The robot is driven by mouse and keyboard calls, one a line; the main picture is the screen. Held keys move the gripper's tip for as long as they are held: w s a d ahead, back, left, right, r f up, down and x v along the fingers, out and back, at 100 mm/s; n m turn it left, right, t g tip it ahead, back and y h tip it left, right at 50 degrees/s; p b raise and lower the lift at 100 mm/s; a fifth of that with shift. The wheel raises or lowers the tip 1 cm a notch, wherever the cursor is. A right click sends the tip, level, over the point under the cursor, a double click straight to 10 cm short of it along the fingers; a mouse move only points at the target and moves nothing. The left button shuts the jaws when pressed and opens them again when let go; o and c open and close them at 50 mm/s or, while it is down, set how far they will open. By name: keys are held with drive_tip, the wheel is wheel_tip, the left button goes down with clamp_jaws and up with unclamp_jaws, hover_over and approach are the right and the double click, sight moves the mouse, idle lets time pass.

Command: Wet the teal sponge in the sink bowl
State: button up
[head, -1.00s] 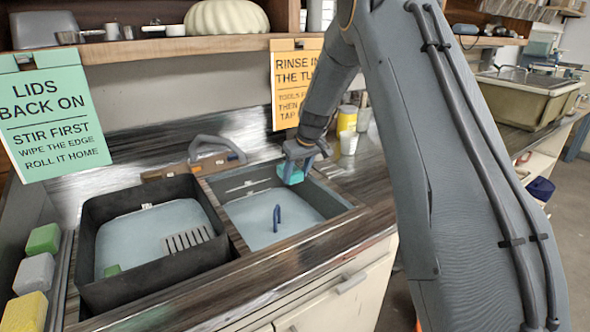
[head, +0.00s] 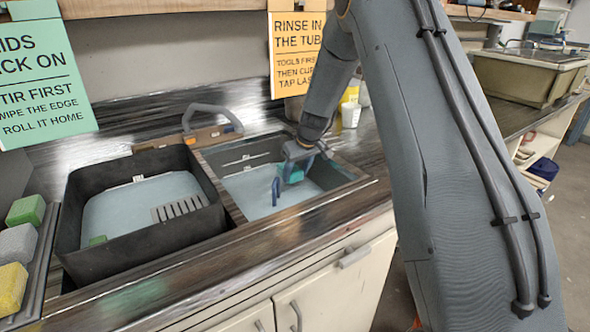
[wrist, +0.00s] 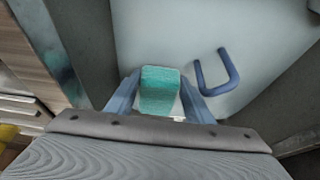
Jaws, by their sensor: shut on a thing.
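My gripper (head: 300,163) is shut on the teal sponge (head: 291,173), inside the right sink bowl (head: 240,205). In the wrist view the sponge (wrist: 160,90) sits between the two blue-grey fingers (wrist: 155,98), over the bowl's pale blue-grey bottom or water. I cannot tell whether the sponge touches it. A blue U-shaped handle (wrist: 217,72) stands close to the right of the sponge in the wrist view. In the head view this handle (head: 275,192) is just left of my gripper.
The dark left tub (head: 140,205) holds a slotted grey piece (head: 180,207) and a bit of green. A grey faucet (head: 212,115) stands behind the bowls. Green (head: 26,210), grey (head: 18,243) and yellow (head: 12,288) sponges line the left edge.

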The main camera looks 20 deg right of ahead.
drive_tip(key=shift+f+b, duration=2.05)
drive_tip(key=shift+f, duration=1.15)
drive_tip(key=shift+r, duration=0.15)
drive_tip(key=shift+r+p, duration=4.05)
drive_tip(key=shift+r, duration=3.35)
drive_tip(key=shift+r, duration=0.1)
wheel_tip(320, 180, up, 7)
drive_tip(key=p, duration=0.3)
drive_tip(key=shift+r+p, duration=0.15)
drive_tip(key=shift+p, duration=0.15)
